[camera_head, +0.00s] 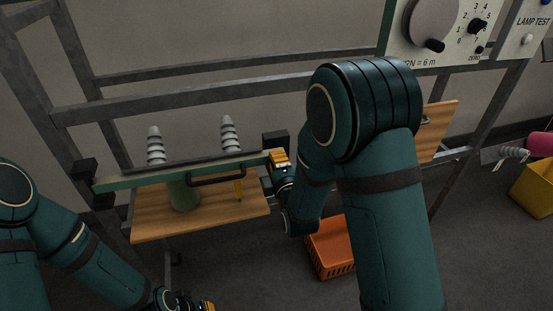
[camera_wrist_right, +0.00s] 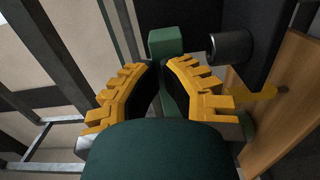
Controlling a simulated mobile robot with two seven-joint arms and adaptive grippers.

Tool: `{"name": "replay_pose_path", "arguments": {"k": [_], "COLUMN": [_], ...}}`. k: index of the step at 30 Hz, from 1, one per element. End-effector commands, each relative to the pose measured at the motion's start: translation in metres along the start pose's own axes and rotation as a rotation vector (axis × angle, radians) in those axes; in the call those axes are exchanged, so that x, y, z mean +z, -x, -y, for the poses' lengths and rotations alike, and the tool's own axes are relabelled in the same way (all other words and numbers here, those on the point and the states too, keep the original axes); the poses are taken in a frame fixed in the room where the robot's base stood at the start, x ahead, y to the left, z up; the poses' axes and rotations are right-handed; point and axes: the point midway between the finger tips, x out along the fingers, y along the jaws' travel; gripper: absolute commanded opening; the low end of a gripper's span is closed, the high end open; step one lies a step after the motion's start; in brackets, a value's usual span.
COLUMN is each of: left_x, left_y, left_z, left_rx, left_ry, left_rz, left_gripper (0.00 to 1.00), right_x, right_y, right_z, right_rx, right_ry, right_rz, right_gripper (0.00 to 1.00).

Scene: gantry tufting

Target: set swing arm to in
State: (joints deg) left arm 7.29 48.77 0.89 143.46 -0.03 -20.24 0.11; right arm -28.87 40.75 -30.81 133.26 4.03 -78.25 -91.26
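The swing arm looks to be the long green bar (camera_head: 130,181) in the head view, which runs across the frame above a wooden board and has a black handle (camera_head: 215,179). My right gripper (camera_head: 277,158) is at the bar's right end. In the right wrist view its yellow fingers (camera_wrist_right: 162,68) stand on either side of a narrow green part (camera_wrist_right: 174,92), with a green block (camera_wrist_right: 165,41) just beyond the tips. Whether the pads press on it is unclear. My left gripper (camera_head: 190,304) is at the bottom edge, partly cut off, away from the bar.
Two grey ribbed cones (camera_head: 155,146) (camera_head: 230,133) rise behind the bar. The wooden board (camera_head: 150,222) lies below it. An orange basket (camera_head: 330,250) stands on the floor, partly behind my right arm. Metal frame rails (camera_head: 200,93) cross behind. A dial panel (camera_head: 460,35) is at upper right.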

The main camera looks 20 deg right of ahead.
Motion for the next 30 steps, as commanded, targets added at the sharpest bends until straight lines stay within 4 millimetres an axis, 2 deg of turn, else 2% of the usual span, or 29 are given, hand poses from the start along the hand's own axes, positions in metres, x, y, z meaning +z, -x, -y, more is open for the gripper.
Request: {"name": "replay_pose_path", "arguments": {"k": [7, 15, 30], "left_x": [0.000, -0.001, -0.001], "left_y": [-0.001, -0.010, -0.010], "left_z": [0.000, 0.004, 0.004], "left_rx": [0.000, 0.000, 0.000], "left_ry": [0.000, -0.001, -0.001], "left_rz": [0.000, -0.005, -0.006], "left_gripper": [0.00, 0.00, 0.00], "right_x": [0.000, 0.002, 0.003], "right_y": [-0.002, -0.028, -0.032], "right_z": [0.000, 0.000, -0.003], "right_rx": [0.001, 0.003, 0.009], "right_ry": [0.000, 0.001, 0.001], "right_rz": [-0.004, -0.057, -0.056], "right_gripper": [0.00, 0.00, 0.00]}}
